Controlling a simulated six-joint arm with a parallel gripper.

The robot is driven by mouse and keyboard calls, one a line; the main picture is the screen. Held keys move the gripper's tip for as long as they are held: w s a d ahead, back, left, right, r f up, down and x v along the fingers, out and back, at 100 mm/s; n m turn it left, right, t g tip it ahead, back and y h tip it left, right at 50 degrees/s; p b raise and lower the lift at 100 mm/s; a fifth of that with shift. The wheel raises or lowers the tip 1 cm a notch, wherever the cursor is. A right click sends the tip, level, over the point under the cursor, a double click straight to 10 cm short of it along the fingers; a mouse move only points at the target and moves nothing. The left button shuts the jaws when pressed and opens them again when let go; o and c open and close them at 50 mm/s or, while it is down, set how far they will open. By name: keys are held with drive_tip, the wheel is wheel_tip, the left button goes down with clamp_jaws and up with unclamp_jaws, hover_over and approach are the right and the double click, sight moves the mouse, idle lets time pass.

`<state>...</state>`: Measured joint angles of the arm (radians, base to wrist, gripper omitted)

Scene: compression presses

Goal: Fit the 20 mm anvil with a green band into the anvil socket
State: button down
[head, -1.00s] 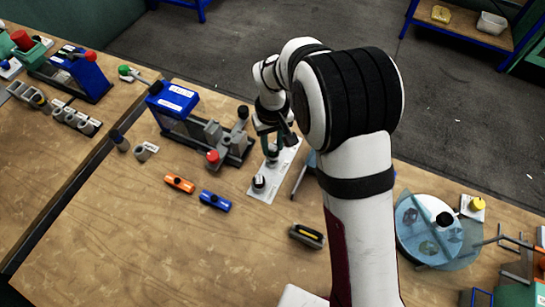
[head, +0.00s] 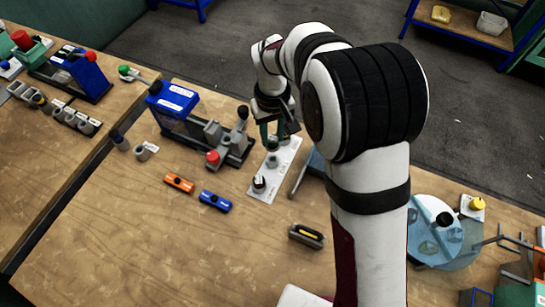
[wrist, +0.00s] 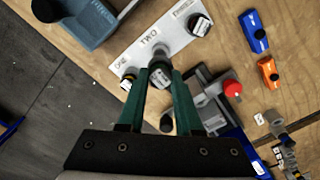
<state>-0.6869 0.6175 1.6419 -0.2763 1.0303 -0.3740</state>
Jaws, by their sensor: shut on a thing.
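My gripper (wrist: 162,76) has two green fingers shut on a small grey anvil (wrist: 158,78) with a pale label. No green band shows clearly on it. In the head view my gripper (head: 277,136) is above the white plate (head: 287,151). The wrist view shows the plate (wrist: 175,40) marked ONE, TWO and THREE, with a grey round seat (wrist: 160,52) at TWO just beyond the held anvil. The press (head: 200,135) has a blue head, grey blocks and a red knob (head: 213,158); it stands left of the gripper. Its anvil socket cannot be made out clearly.
Orange (head: 179,183) and blue (head: 215,201) blocks lie in front of the press. A blue-grey object (head: 308,172) stands right of the plate. The front table is largely clear.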

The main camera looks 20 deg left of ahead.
drive_tip(key=a+r, duration=0.3)
drive_tip(key=a, duration=1)
drive_tip(key=shift+s+a+r, duration=0.2)
drive_tip(key=shift+s+a, duration=0.05)
drive_tip(key=shift+f, duration=2.95)
drive_tip(key=shift+f, duration=1.4)
drive_tip(key=c, duration=0.5)
unclamp_jaws()
wheel_tip(320, 180, up, 16)
drive_tip(key=shift+f, duration=0.1)
